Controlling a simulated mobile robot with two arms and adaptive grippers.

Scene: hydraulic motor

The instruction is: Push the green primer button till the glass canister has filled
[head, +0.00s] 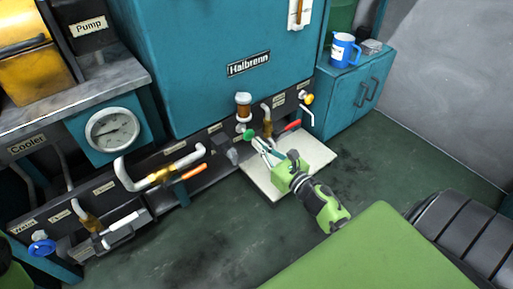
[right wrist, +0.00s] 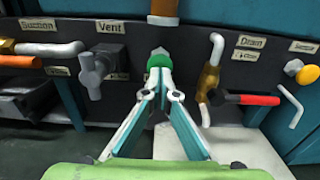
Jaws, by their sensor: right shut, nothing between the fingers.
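The green primer button (head: 248,134) is on the dark panel under the teal tank. It also shows at the centre of the right wrist view (right wrist: 158,59). The glass canister (head: 243,107) stands just above it, with amber-brown content under a pale top; its exact level is too small to tell. In the right wrist view only the canister's amber lower part (right wrist: 163,10) shows, at the top edge. My right gripper (head: 259,145) is shut and empty, its fingertips at the button's front; whether they touch is hard to tell.
Beside the button are the grey vent valve (right wrist: 95,68) on the left and the red drain handle (right wrist: 248,100) on the right. A pale tray (head: 271,190) lies below. A blue jug (head: 343,50) stands on the teal cabinet (head: 345,95). The floor in front is clear.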

